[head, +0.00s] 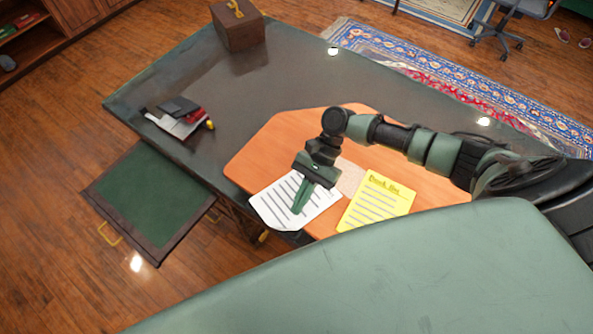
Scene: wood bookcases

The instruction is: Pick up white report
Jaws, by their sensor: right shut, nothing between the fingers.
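The white report (272,206) is a white sheet with dark printed lines. I cannot tell whether the fingertips touch the paper. My left gripper is not in view.
A yellow lined sheet (378,203) lies right of the report on the orange mat (262,150). A stack of dark and red items (182,115) lies at the table's left. A brown box (238,28) stands at the back. An open green-lined drawer (150,195) juts out at left.

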